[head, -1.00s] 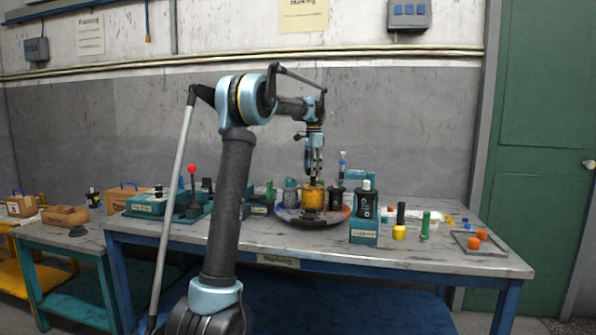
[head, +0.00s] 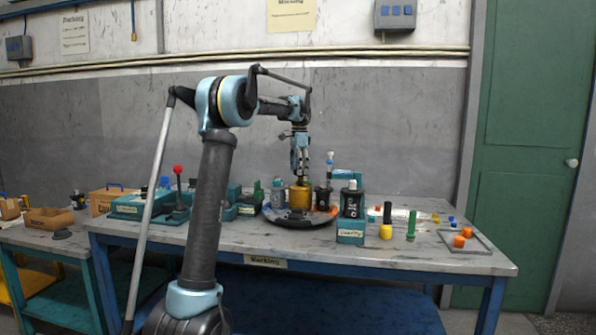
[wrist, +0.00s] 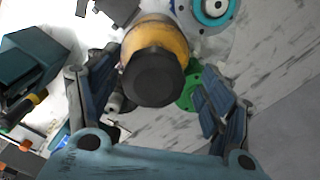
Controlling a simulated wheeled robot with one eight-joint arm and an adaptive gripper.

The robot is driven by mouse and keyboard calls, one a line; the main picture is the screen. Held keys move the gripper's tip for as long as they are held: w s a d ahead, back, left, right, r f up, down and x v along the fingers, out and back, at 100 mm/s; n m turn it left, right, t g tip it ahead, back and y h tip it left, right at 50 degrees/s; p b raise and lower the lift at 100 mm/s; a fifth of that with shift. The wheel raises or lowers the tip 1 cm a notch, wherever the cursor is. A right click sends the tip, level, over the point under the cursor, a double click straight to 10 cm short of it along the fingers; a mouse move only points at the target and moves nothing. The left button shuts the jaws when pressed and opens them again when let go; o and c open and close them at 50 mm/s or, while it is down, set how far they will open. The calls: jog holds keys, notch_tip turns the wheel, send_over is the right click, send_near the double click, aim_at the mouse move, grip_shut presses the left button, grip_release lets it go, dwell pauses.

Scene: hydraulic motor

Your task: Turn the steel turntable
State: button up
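The steel turntable (head: 290,221) is a round, low disc on the workbench in the head view, with an orange patch on its right side. A yellow cylinder with a dark top (head: 299,197) stands upright on it, with other parts around it. My gripper (head: 301,177) points down over this cylinder. In the wrist view the cylinder (wrist: 157,50) shows its dark round top near the space between my two spread blue fingers (wrist: 155,100). I see clear gaps to either side, and no grip on it. The rest of the turntable is partly hidden by these parts.
A dark bottle on a teal labelled block (head: 350,236) stands just right of the turntable. A teal machine with a red-knobbed lever (head: 178,170) stands left. Small coloured parts and a tray (head: 485,243) lie at the right. A grey wall is behind.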

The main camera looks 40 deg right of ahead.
jog(key=shift+s, duration=0.15)
jog(key=shift+r, duration=0.5)
notch_tip(320, 180, up, 11)
jog(key=shift+f, duration=0.1)
dwell(0.3)
